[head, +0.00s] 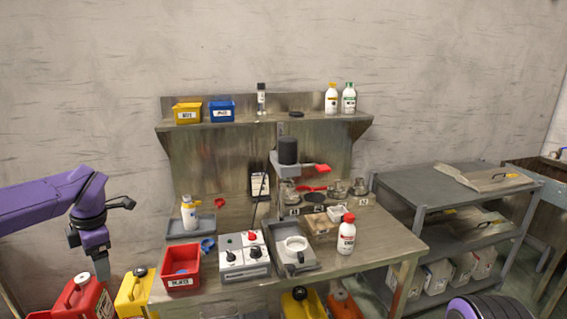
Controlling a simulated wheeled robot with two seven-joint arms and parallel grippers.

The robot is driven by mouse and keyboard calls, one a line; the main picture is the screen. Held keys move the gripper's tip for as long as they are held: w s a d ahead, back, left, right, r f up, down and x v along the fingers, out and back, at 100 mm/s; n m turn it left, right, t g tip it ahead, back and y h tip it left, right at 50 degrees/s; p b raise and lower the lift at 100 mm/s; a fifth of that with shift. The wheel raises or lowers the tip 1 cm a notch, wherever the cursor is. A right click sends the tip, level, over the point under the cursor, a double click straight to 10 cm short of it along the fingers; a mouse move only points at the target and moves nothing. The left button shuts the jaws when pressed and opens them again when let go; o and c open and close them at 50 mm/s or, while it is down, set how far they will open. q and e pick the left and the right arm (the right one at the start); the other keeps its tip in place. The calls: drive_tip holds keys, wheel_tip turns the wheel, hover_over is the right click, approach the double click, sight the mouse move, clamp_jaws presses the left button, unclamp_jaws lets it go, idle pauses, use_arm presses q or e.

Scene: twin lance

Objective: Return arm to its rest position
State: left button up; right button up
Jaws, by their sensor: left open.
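My left arm comes in from the left, purple with dark joints, bent downward at the wrist. Its gripper (101,268) hangs pointing down beside the left end of the workbench, in front of the red and yellow containers there. It is open, and I see nothing held in it. The fingertips are small and partly hard to make out against the red container (77,301). Of my right arm only a rounded purple and dark part shows at the bottom right edge; its gripper is out of the picture.
The workbench (376,243) holds a red bin (181,268), a control box (243,256), a white cup (295,250) and a white bottle (346,236). A yellow can (135,291) stands near the left gripper. A grey shelf cart (430,184) is at right. The wall area above the left arm is clear.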

use_arm(q)
drive_tip(key=s+d+f+m+t+y, duration=0.2)
drive_tip(key=d+f+m, duration=0.15)
drive_tip(key=f, duration=0.45)
drive_tip(key=s+d+f+m+t+y, duration=0.25)
drive_tip(key=f+m, duration=0.25)
drive_tip(key=f, duration=0.3)
drive_tip(key=s+d+f+m+t+y, duration=0.1)
drive_tip(key=s+d+f+m+t, duration=0.2)
drive_tip(key=f, duration=0.5)
drive_tip(key=s+d+f+m+g+h, duration=0.1)
drive_tip(key=s+d+f+m, duration=0.1)
drive_tip(key=s, duration=0.6)
drive_tip(key=s+d+f+m+g+h+b, duration=0.1)
drive_tip(key=s+d+f+m+g+h, duration=0.1)
drive_tip(key=s+f+m, duration=0.2)
drive_tip(key=s+d+f+m+g+h+b, duration=0.1)
drive_tip(key=s+d+f+m, duration=0.2)
drive_tip(key=s+f, duration=0.5)
drive_tip(key=s+m, duration=0.1)
drive_tip(key=s, duration=0.3)
drive_tip(key=shift+s+f, duration=0.2)
drive_tip(key=shift+s, duration=0.2)
drive_tip(key=shift+g+h, duration=0.25)
